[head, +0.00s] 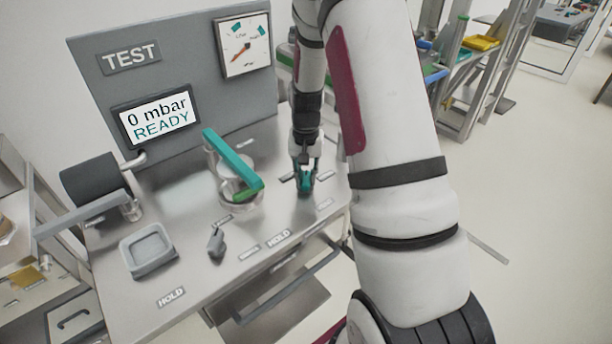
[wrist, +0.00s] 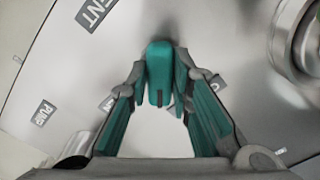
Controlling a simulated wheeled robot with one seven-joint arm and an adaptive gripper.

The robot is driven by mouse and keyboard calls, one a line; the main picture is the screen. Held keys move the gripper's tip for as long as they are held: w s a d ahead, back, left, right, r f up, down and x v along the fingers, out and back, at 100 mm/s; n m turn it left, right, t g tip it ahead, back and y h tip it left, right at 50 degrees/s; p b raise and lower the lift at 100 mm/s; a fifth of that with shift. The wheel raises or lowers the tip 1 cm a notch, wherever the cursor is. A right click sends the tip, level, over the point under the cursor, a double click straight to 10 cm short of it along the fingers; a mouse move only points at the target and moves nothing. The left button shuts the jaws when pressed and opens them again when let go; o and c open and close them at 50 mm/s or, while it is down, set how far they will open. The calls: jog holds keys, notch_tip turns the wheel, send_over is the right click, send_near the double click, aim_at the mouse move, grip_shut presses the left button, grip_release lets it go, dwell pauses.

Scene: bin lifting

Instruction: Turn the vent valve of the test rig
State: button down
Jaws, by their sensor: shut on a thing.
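The vent valve's teal handle (wrist: 158,65) stands between my fingertips in the wrist view, near a label (wrist: 96,12) whose visible letters read "ENT". My gripper (wrist: 160,88) is shut on this handle, with a finger on each side. In the head view my gripper (head: 305,178) reaches down to the right part of the test rig's steel top (head: 185,205); the fingers largely hide the valve there. The rig's screen (head: 157,117) reads "0 mbar READY". A dial gauge (head: 244,46) with a red needle is on the grey back panel (head: 190,70).
A teal clamp arm (head: 232,158) over a round chamber stands left of my gripper. A grey lever (head: 216,242), a square tray (head: 147,248) and a dark cylinder (head: 93,181) are further left. A "PUMP" label (wrist: 43,113) lies left of the valve in the wrist view.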

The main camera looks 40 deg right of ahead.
aim_at(306, 178)
jog(key=n, duration=0.4)
jog(key=shift+n+p, duration=0.3)
jog(key=shift+p, duration=0.05)
jog(key=shift+n+p, duration=0.45)
jog(key=shift+n, duration=1.45)
jog(key=c, duration=1.4)
grip_release()
jog(key=shift+c, duration=0.2)
notch_tip(306, 178, up, 12)
